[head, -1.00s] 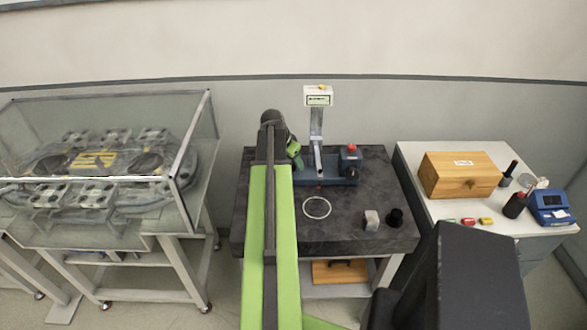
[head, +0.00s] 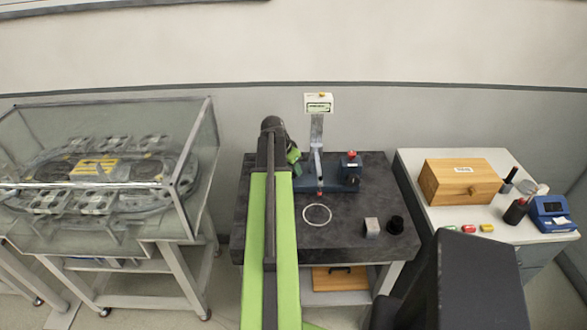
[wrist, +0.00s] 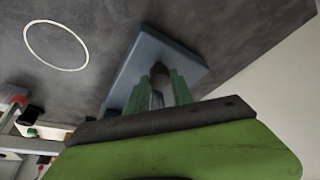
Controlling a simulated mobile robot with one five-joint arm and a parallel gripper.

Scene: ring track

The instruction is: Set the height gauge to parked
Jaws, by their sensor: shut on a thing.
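The height gauge stands on the dark stone table. It has a blue base (head: 345,184), a grey upright column (head: 316,135) and a display (head: 319,103) on top. A small red tip (head: 320,193) shows low in front of the column. My gripper (head: 294,156) is left of the column. In the wrist view my green fingers (wrist: 158,90) are shut on a grey cylindrical part with a dark end (wrist: 158,76), in front of the blue base. Its join to the gauge is hidden.
A white ring (head: 317,215) is marked on the dark table (head: 270,225). A grey block (head: 371,228) and a black cup (head: 395,225) stand at its front right. A glass case (head: 100,165) is left; a white side table (head: 415,160) with a wooden box (head: 458,183) is right.

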